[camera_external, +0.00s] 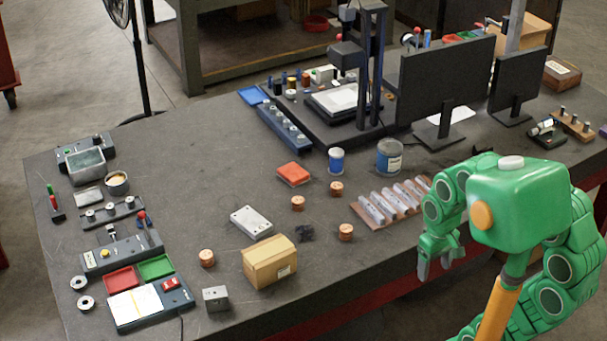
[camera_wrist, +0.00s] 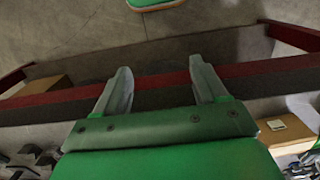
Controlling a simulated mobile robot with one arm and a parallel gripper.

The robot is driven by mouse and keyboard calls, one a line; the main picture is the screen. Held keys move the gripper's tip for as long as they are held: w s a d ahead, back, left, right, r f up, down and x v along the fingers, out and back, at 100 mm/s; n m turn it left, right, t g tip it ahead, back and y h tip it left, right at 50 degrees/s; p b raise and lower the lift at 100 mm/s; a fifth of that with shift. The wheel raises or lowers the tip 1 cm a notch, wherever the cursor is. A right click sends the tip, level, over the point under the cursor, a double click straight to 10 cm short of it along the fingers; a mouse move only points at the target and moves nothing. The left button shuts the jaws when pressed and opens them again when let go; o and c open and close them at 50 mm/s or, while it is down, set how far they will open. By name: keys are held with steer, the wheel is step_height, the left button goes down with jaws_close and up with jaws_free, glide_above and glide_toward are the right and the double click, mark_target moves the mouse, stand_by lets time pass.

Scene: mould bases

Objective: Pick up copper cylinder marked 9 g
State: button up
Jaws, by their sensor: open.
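Several small copper cylinders stand on the dark workbench (camera_external: 190,205). One copper cylinder (camera_external: 336,188) is at the back, one (camera_external: 298,203) left of it, one (camera_external: 345,232) nearer the front, and one (camera_external: 207,257) at the far left beside the cardboard box. Their gram marks are too small to read, so I cannot tell which is 9 g. My gripper (camera_external: 437,262) is near the bench's front edge, to the right of the cylinders and apart from them. In the wrist view my gripper (camera_wrist: 160,82) has its fingers apart with nothing between them. No cylinder shows there.
A cardboard box (camera_external: 269,263), a metal plate (camera_external: 251,223), a dark crumpled item (camera_external: 305,233) and an orange-red block (camera_external: 293,174) stand among the cylinders. A rack of pale pieces (camera_external: 388,203) lies between them and my gripper. Monitors (camera_external: 444,75) rise behind. The bench's left-middle is clear.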

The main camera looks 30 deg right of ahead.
steer(key=w+a+r+t, duration=0.2)
steer(key=w+a, duration=0.2)
steer(key=w, duration=0.3)
steer(key=w+a+r+n+t+y, duration=0.1)
steer(key=w+a+r+t, duration=0.1)
steer(key=w+a, duration=0.35)
steer(key=w+a+r+t, duration=0.1)
steer(key=w+a+r, duration=0.1)
steer(key=w, duration=0.7)
steer(key=w+d+f+n+h, duration=0.5)
steer(key=w+d+n, duration=0.15)
steer(key=w, duration=0.25)
steer(key=n+t+h, duration=0.2)
steer(key=n+h, duration=0.5)
steer(key=n, duration=0.9)
glide_toward(334, 190)
steer(key=d, duration=0.1)
steer(key=d+f, duration=0.1)
steer(key=shift+w+d+f+m, duration=0.1)
steer(key=shift+d+f+m, duration=0.1)
steer(key=shift+d+m, duration=0.1)
steer(key=shift+w+a+f+n+t, duration=0.3)
steer(key=shift+f+n+t, duration=0.1)
steer(key=shift+n, duration=0.15)
steer(key=shift+r+x, duration=0.15)
steer(key=shift+x, duration=1.8)
steer(key=shift+r+x, duration=0.2)
steer(key=shift+x, duration=1.75)
steer(key=shift+d, duration=0.15)
steer(key=shift+c, duration=0.4)
